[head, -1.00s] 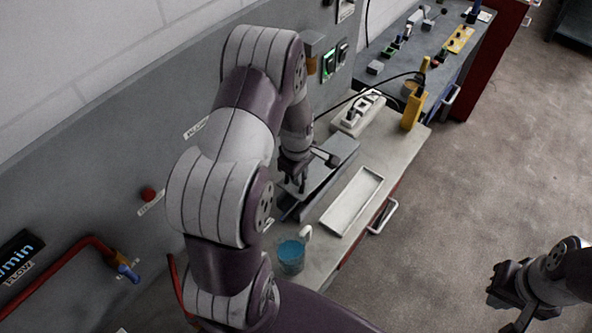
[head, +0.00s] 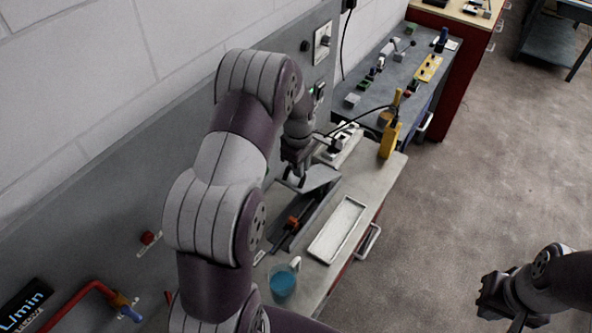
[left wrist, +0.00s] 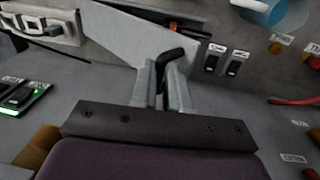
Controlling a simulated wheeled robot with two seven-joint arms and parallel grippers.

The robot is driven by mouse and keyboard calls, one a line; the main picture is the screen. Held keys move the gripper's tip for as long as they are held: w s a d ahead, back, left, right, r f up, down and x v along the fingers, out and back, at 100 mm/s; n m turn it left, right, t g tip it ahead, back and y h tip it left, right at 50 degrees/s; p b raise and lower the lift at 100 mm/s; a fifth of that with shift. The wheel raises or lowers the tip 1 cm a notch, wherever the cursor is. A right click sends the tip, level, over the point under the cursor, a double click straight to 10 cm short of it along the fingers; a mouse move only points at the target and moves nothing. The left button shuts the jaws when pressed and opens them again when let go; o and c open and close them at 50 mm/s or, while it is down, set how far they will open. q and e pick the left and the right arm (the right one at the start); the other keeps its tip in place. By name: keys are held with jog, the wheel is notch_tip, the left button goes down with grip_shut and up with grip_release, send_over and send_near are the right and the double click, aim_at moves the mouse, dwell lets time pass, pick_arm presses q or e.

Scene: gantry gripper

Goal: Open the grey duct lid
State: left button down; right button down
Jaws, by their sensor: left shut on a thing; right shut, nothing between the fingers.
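The grey duct lid (head: 320,178) is tilted up at its far end in the head view, and the dark inside of the duct (head: 285,238) shows in front of it. An orange-and-black item (head: 293,222) lies in the open duct. My left gripper (head: 298,180) is at the lid. In the left wrist view its fingers (left wrist: 166,86) are shut on the lid's black handle (left wrist: 175,57), with the lid's pale panel (left wrist: 122,38) beyond. My right gripper (head: 500,308) is shut and empty over the floor at lower right, well away from the bench.
A white tray (head: 337,230) lies right of the duct. A power strip (head: 342,142) and a yellow device (head: 390,138) are behind. The grey wall panel (head: 120,235) runs close along the left.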

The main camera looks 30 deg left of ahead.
pick_arm(q)
jog(key=shift+w+d+f, duration=0.1)
jog(key=shift+w+f, duration=0.05)
jog(key=c, duration=1.2)
grip_release()
jog(key=shift+w, duration=0.1)
jog(key=shift+o, duration=0.4)
jog(key=shift+w+f, duration=0.25)
jog(key=shift+w, duration=0.3)
jog(key=shift+s+r, duration=0.15)
jog(key=shift+s, duration=0.2)
jog(key=shift+w, duration=0.1)
pick_arm(e)
jog(key=shift+w+f, duration=0.15)
jog(key=shift+w, duration=0.25)
pick_arm(q)
jog(key=shift+w, duration=0.1)
pick_arm(e)
jog(key=shift+w+d, duration=0.1)
